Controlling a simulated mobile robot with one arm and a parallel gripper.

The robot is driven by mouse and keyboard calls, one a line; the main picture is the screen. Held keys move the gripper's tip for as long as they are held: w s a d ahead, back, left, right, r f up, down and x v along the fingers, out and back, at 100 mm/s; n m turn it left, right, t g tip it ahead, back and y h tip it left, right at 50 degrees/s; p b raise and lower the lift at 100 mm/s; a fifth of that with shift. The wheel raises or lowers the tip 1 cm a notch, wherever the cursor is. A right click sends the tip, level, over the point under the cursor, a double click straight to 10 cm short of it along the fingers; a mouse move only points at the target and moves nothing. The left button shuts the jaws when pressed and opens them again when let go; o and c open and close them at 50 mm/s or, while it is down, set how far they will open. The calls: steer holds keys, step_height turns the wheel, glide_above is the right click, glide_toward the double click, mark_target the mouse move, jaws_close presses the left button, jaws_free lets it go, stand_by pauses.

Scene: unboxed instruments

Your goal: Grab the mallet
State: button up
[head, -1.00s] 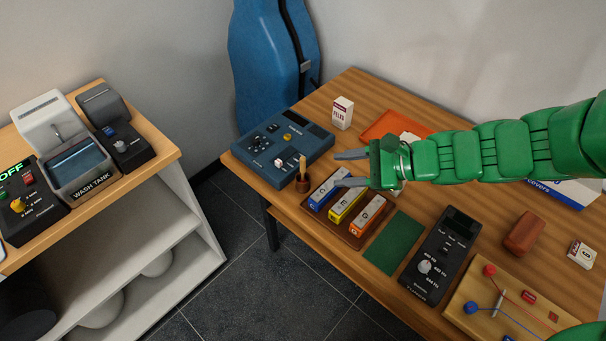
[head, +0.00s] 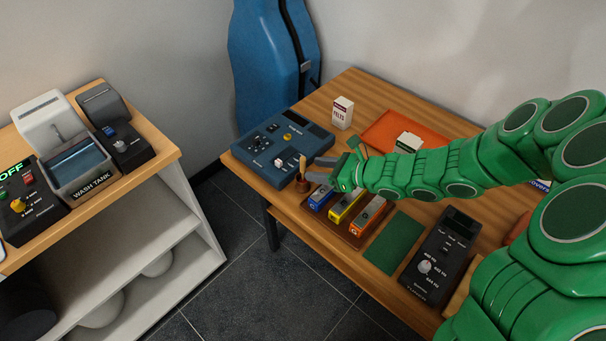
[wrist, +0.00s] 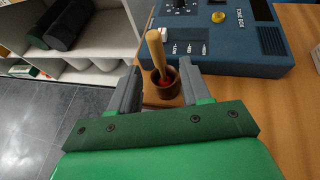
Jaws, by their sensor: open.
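The mallet (head: 302,163) stands upright in a small dark brown cup (head: 304,183) near the left corner of the wooden table. In the wrist view, the mallet's pale wooden handle (wrist: 156,50) sticks up and leans slightly, with a bit of red low inside the cup (wrist: 163,88). My gripper (head: 318,170) is open, close to the right of the mallet in the head view. In the wrist view, my gripper (wrist: 160,88) has its two grey fingers apart, with the cup and mallet showing between and just beyond their tips. I cannot tell whether either finger touches the cup.
A blue tone box (head: 284,148) stands right behind the cup. A brown tray (head: 346,232) with blue, yellow and orange bars lies beneath my arm. A green mat (head: 393,243) and a black tuner (head: 438,262) lie to the right. The table edge is close by.

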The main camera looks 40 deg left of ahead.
mark_target(298, 176)
steer(key=shift+x, duration=3.6)
jaws_close()
